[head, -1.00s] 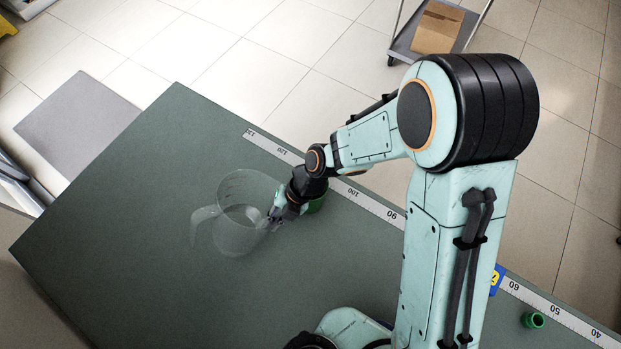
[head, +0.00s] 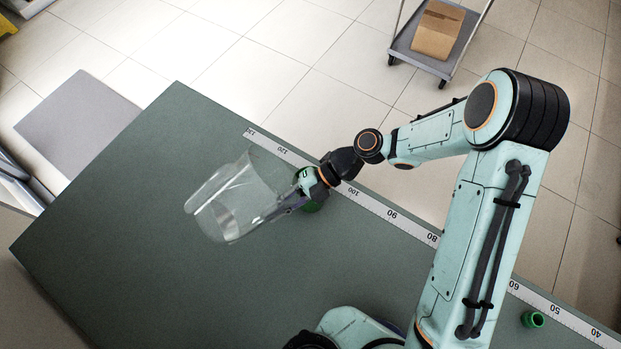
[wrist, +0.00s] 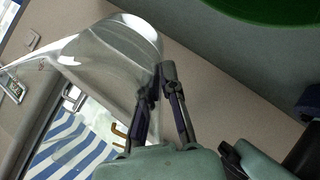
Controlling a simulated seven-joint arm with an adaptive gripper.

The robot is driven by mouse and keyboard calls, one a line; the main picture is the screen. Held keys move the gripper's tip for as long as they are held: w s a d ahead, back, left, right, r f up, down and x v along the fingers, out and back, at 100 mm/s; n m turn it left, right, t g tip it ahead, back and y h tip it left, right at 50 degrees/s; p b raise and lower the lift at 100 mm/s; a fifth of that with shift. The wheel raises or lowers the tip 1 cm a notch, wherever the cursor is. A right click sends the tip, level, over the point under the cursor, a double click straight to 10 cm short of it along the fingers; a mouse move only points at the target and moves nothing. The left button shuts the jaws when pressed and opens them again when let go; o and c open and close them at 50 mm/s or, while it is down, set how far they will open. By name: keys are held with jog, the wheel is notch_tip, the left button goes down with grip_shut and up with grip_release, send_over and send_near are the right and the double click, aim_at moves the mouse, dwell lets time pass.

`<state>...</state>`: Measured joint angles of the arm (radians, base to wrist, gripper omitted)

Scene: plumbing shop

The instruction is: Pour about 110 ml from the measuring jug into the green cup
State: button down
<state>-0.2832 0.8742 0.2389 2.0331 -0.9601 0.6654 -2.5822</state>
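The clear measuring jug (head: 222,205) is tilted over the green table, left of my gripper (head: 290,203). In the wrist view the jug (wrist: 105,48) fills the upper left, and my gripper (wrist: 160,85) has its fingers close together at the jug's wall, shut on it. The green cup (head: 312,207) stands by the table's far edge, mostly hidden by my gripper in the head view. A large piece of the cup's green (wrist: 270,8) shows at the top right of the wrist view. The liquid level is unclear and no stream is visible.
A white measuring strip (head: 400,222) runs along the table's far edge. A small green fitting (head: 533,319) lies near its right end. The table (head: 130,215) is bare to the left and front. A cart with a cardboard box (head: 438,30) stands on the floor beyond.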

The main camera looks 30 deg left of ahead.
aim_at(270, 204)
jog(key=shift+r, duration=0.4)
jog(key=shift+r+g+y, duration=0.3)
jog(key=shift+r+g, duration=0.05)
jog(key=shift+g, duration=0.15)
jog(key=shift+r+g+y, duration=0.35)
jog(key=shift+g+y, duration=0.05)
jog(key=shift+g, duration=0.2)
jog(key=shift+s+a, duration=0.1)
jog(key=shift+s, duration=0.05)
dwell(0.3)
jog(key=shift+r, duration=0.3)
dwell(0.4)
jog(key=shift+r+g+y, duration=0.3)
jog(key=shift+r+g, duration=0.2)
jog(key=shift+r, duration=0.05)
dwell(0.9)
jog(key=f+t+h, duration=0.1)
jog(key=f, duration=0.1)
jog(key=s+f+t+h, duration=0.1)
jog(key=f+t, duration=0.1)
jog(key=shift+a+f, duration=0.1)
jog(key=shift+w+f+t, duration=0.15)
jog(key=shift+f+t, duration=0.55)
jog(key=shift+f, duration=0.05)
dwell(1.1)
